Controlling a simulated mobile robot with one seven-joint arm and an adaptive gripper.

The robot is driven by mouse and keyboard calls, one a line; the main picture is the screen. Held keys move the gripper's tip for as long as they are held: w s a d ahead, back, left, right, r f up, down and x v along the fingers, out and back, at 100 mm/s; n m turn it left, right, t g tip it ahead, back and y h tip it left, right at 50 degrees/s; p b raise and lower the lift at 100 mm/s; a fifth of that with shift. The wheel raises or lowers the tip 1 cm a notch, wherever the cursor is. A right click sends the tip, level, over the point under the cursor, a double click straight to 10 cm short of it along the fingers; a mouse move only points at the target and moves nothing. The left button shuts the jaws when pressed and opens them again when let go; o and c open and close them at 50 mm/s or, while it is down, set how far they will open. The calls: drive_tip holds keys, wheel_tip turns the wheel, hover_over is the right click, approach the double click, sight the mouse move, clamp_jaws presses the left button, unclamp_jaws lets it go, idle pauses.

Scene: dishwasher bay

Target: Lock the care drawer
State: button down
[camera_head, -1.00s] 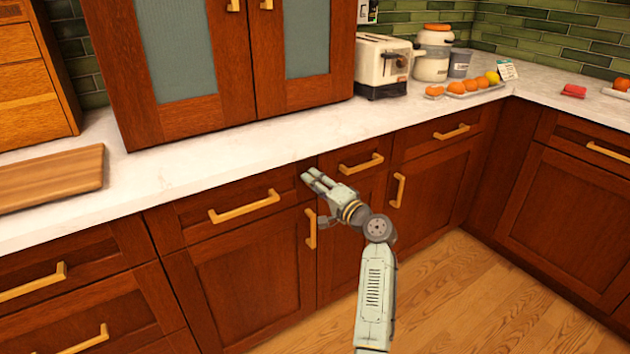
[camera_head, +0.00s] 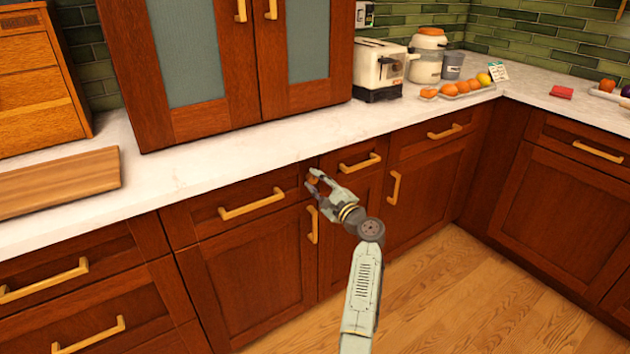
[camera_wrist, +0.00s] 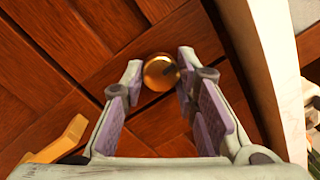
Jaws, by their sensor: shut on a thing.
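A round brass-coloured knob (camera_wrist: 158,72) with a dark mark on its right side sits on a dark red wood front. It is between the fingertips of my gripper (camera_wrist: 160,78), which is shut on it. In the head view my gripper (camera_head: 313,183) is at the right end of a wide drawer front (camera_head: 205,215), just below the counter edge. The knob (camera_head: 314,180) is mostly hidden there by the fingers. The drawer's handle (camera_head: 252,204) is left of my gripper. The drawer front looks flush with the cabinet. I see no label naming the care drawer.
The white counter (camera_head: 230,150) overhangs just above my gripper. A vertical door handle (camera_head: 312,224) is just below it, and another drawer handle (camera_head: 360,163) is to the right. A toaster (camera_head: 380,70) stands on the counter. The wood floor (camera_head: 440,300) is clear.

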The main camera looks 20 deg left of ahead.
drive_tip(key=shift+r+m+p, duration=0.1)
drive_tip(key=shift+m+p, duration=0.6)
drive_tip(key=shift+m, duration=0.5)
drive_tip(key=c, duration=1.3)
unclamp_jaws()
drive_tip(key=v, duration=1.2)
